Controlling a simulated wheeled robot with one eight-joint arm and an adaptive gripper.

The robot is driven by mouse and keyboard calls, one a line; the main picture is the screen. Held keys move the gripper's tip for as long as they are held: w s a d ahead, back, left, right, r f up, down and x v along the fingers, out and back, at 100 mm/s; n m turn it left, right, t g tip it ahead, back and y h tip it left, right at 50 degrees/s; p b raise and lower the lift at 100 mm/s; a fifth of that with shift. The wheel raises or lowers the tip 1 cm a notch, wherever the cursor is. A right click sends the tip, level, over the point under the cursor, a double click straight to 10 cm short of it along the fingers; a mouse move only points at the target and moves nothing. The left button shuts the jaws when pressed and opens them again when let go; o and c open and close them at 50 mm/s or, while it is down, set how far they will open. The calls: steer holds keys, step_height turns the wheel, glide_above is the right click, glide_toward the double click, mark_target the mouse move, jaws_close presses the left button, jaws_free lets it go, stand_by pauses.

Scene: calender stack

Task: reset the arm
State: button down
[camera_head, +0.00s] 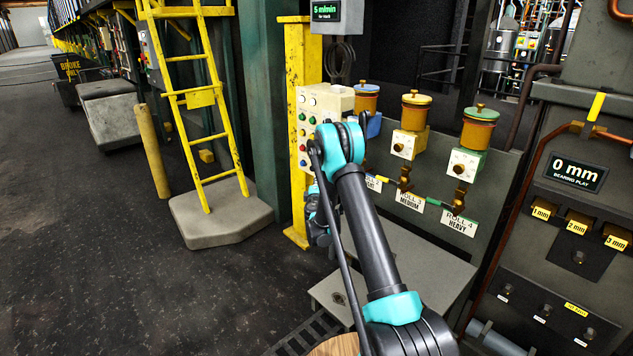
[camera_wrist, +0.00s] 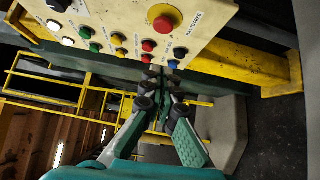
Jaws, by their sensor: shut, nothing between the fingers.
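My arm (camera_head: 372,235) reaches up from the lower right of the head view, with its teal elbow bent in front of a cream control panel. In the head view the arm hides most of my gripper. In the wrist view my gripper (camera_wrist: 164,80) is shut and empty, its fingers meeting at the tips. The fingertips appear just below the lower edge of the cream control panel (camera_wrist: 112,22). I cannot tell whether they touch it. The panel carries a large red button (camera_wrist: 164,18) and several smaller coloured buttons.
A yellow post (camera_head: 298,130) stands beside the panel. Oil cups on coloured bases, including one over ROLL 4 HEAVY (camera_head: 478,128), line the grey wall right of my arm. A yellow ladder (camera_head: 200,100) stands on a concrete base (camera_head: 222,218).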

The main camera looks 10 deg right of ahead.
steer(key=s+d+r+m+g+h, duration=0.2)
steer(key=s+d+r+m+h, duration=0.1)
steer(key=s+d+r+m, duration=0.5)
steer(key=s+d+r+m+g, duration=0.1)
steer(key=s+d+r+g, duration=0.1)
steer(key=s, duration=0.4)
steer(key=s+d+r+m+g, duration=0.2)
steer(key=s, duration=0.4)
steer(key=s+a+f+m+g+y, duration=0.1)
steer(key=s+a+f+g+y, duration=0.1)
steer(key=s, duration=1.1)
steer(key=s+a+f+m+g+y, duration=0.2)
steer(key=s+f+g, duration=0.1)
steer(key=s, duration=1)
steer(key=s+a+f+m+g+y, duration=0.1)
steer(key=s+a+f+m+g, duration=0.1)
steer(key=s, duration=1)
steer(key=shift+s+a+f+g+y, duration=0.3)
steer(key=shift+s+a+y, duration=0.1)
steer(key=shift+a, duration=0.05)
